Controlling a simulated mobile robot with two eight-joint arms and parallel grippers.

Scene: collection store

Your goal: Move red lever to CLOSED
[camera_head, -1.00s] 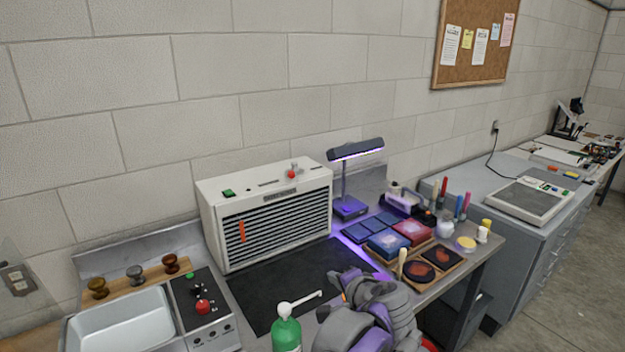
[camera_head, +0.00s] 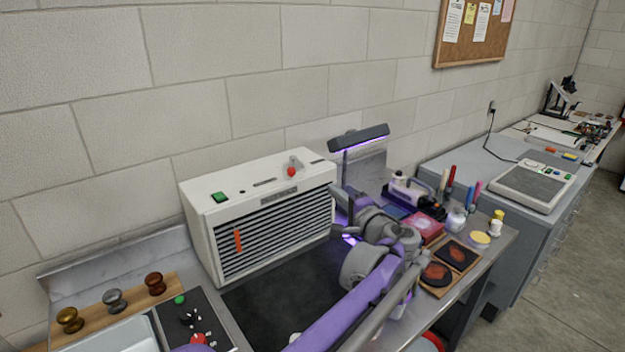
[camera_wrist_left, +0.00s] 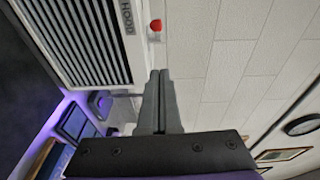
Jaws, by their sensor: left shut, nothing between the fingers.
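The red lever (camera_head: 292,171) is a red knob on a short metallic arm on top of the white hood box (camera_head: 203,240), near its right front edge. The red knob also shows in the left wrist view (camera_wrist_left: 156,25), beside the hood's label. I cannot read any position mark by it. My left gripper (camera_head: 339,195) is at the right end of the hood, to the right of and below the knob. In the left wrist view its fingers (camera_wrist_left: 158,76) are shut and empty, pointing toward the knob with a gap between. My right gripper is not in view.
A lamp (camera_head: 358,137) stands close behind my left gripper. A green switch (camera_head: 220,197) is on the hood's top left, and an orange strip (camera_head: 238,240) hangs on its grille. Jars and an iron-like tool (camera_head: 411,190) crowd the bench right. The dark mat (camera_head: 262,302) is partly clear.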

